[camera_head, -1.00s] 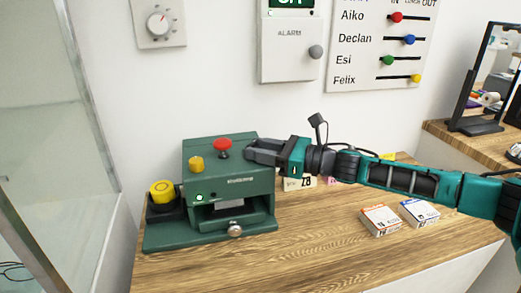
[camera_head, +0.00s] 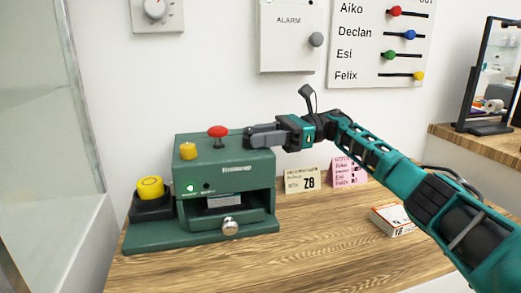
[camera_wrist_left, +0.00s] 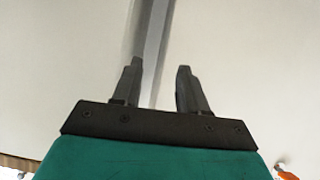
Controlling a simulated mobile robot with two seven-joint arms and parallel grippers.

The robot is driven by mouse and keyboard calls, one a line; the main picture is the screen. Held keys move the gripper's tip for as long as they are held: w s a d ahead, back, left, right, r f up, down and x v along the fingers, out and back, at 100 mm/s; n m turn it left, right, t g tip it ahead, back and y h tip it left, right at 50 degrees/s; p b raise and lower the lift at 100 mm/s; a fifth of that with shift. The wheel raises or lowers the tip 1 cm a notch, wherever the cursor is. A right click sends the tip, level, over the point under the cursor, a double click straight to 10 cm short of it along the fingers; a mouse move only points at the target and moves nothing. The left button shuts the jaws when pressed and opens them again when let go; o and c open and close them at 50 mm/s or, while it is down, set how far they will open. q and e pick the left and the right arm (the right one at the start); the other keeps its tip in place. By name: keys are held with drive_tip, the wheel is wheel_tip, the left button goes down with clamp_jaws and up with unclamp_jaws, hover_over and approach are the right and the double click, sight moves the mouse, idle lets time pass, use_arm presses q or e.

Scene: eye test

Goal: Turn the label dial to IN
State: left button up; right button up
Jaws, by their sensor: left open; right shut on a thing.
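The green machine (camera_head: 228,180) stands on the wooden bench, with a red mushroom button (camera_head: 217,132) and a yellow button (camera_head: 188,151) on top. My right gripper (camera_head: 252,138) is at the top right of this machine, to the right of the red button. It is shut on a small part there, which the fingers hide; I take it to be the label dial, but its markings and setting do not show. My left gripper (camera_wrist_left: 159,68) is open and empty in the left wrist view, in front of a pale surface with a grey strip.
A yellow round piece (camera_head: 150,187) sits in a black holder left of the machine. A card reading 28 (camera_head: 302,180), a pink card (camera_head: 349,172) and a small box (camera_head: 393,219) are on the right. Another dial (camera_head: 155,9) is on the wall. The front bench is bare.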

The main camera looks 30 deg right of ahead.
use_arm(q)
drive_tip(key=shift+d+f+b, duration=0.25)
drive_tip(key=shift+d+b, duration=0.2)
use_arm(e)
drive_tip(key=shift+n+g, duration=0.5)
drive_tip(key=shift+g, duration=0.3)
use_arm(q)
drive_tip(key=shift+w+r, duration=0.1)
use_arm(e)
drive_tip(key=o, duration=1)
use_arm(q)
drive_tip(key=shift+a, duration=0.15)
use_arm(e)
drive_tip(key=shift+r, duration=0.1)
